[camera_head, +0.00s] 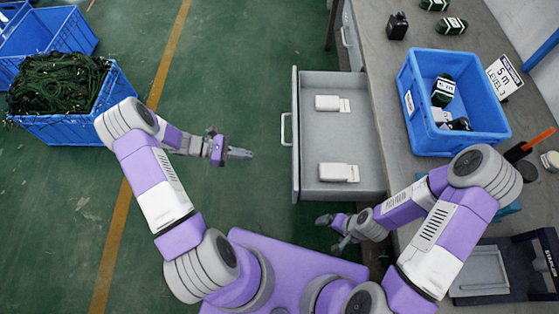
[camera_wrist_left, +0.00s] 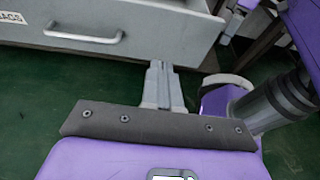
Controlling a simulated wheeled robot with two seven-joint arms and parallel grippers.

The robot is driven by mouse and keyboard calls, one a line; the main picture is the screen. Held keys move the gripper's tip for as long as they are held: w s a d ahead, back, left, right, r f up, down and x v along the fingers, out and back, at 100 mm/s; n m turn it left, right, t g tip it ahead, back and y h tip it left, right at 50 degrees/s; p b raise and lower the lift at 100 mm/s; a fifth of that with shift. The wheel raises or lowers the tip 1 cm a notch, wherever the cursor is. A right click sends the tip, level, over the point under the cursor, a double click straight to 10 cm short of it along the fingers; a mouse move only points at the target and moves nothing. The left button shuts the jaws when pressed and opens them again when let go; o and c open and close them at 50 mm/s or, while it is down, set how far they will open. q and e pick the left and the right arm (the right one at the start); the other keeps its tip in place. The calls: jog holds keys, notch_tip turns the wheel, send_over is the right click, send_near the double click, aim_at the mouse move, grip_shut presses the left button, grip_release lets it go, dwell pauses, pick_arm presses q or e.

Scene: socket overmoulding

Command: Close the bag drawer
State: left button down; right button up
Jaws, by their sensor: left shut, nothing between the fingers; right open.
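The grey bag drawer (camera_head: 338,103) stands pulled out of the grey workbench in the head view. Two white packs, an upper one (camera_head: 331,103) and a lower one (camera_head: 338,172), lie inside it. Its handle (camera_head: 285,129) is on the front panel, facing left. My left gripper (camera_head: 246,153) is shut and empty, to the left of the drawer front and apart from it. In the left wrist view the shut fingers (camera_wrist_left: 162,75) point towards the drawer front (camera_wrist_left: 150,25), with the handle (camera_wrist_left: 85,33) to their left. My right gripper (camera_head: 331,232) is open and empty, below the drawer's lower side.
A blue crate of green cord (camera_head: 100,128) stands at left. Green floor between is clear.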

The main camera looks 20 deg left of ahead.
pick_arm(q)
jog(key=r+b+x, duration=0.1)
jog(key=b+x, duration=0.1)
jog(key=x, duration=1.1)
jog(key=shift+w+d+r+b, duration=0.2)
jog(key=shift+w+d+b, duration=0.05)
jog(key=shift+d+b, duration=0.2)
pick_arm(e)
notch_tip(320, 180, down, 3)
